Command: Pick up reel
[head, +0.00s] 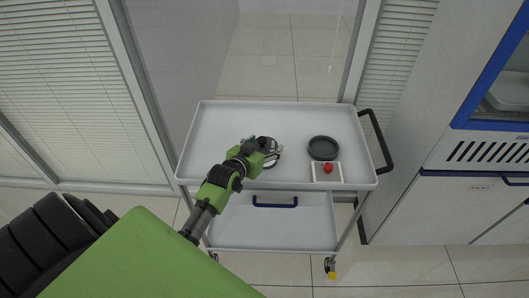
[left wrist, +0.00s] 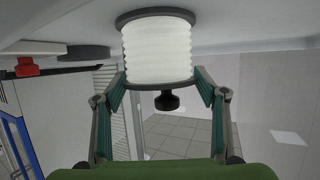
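The reel (head: 269,159) is on the top tray of the trolley, partly hidden by my left gripper in the head view. In the left wrist view the reel (left wrist: 157,50) has a white ribbed body between two dark flanges. A dark knob shows just below it in that picture. My left gripper (head: 264,151) is at the reel. Its two fingers (left wrist: 158,85) are spread, one to each side of the near flange. The fingertips are close to the flange; I cannot tell whether they touch it. My right gripper is not in view.
A dark round dish (head: 323,148) and a white box with a red button (head: 328,168) stand at the tray's right. The tray (head: 225,125) has a raised rim and is clear at the left. A dark handle (head: 378,140) is at its right end. A white cabinet (head: 430,205) stands right.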

